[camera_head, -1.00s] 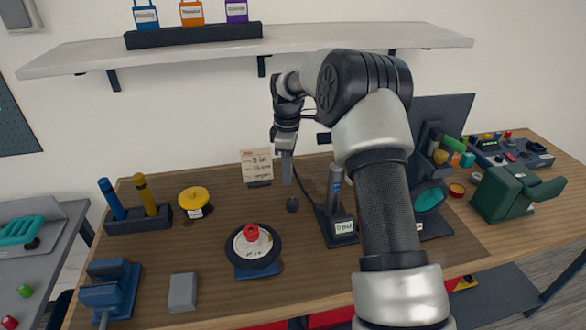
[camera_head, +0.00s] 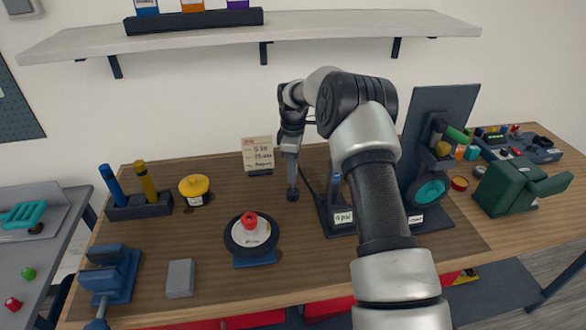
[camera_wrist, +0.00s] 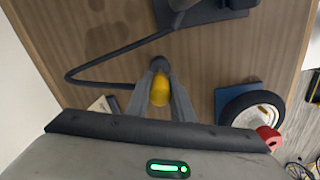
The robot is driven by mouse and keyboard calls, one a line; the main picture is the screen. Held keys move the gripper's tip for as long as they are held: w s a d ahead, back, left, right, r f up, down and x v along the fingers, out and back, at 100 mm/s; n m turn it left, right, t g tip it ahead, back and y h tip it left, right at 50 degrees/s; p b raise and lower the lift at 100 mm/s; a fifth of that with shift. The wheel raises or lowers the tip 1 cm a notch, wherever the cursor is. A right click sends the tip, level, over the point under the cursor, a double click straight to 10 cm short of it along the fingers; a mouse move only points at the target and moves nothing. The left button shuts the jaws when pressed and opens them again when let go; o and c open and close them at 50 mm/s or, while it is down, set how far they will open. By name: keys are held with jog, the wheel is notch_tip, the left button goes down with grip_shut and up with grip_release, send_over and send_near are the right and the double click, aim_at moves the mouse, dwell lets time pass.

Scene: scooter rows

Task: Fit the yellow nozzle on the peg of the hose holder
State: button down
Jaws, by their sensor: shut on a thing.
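My gripper (camera_head: 292,185) points down at the table, left of my forearm in the head view. In the wrist view its fingers are shut on the yellow nozzle (camera_wrist: 159,90). The dark end of the hose (camera_wrist: 158,64) lies just beyond the nozzle, and the hose runs from it in a bend toward a dark base. In the head view the nozzle is hidden by the fingers. I cannot make out the peg clearly.
A wheel with a red cap (camera_head: 251,235) lies in front of the gripper. A yellow-lidded pot (camera_head: 194,189) and a card (camera_head: 257,155) stand to its left and behind. A green vise-like block (camera_head: 507,186) is far right. The shelf (camera_head: 330,28) hangs above.

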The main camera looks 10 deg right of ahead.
aim_at(293, 187)
jog(key=shift+f, duration=0.7)
jog(key=shift+f+b, duration=1.2)
jog(key=shift+f, duration=0.4)
dwell(0.6)
jog(key=c, duration=1.5)
grip_release()
jog(key=shift+o, duration=0.2)
notch_tip(293, 187, up, 17)
jog(key=shift+r, duration=0.2)
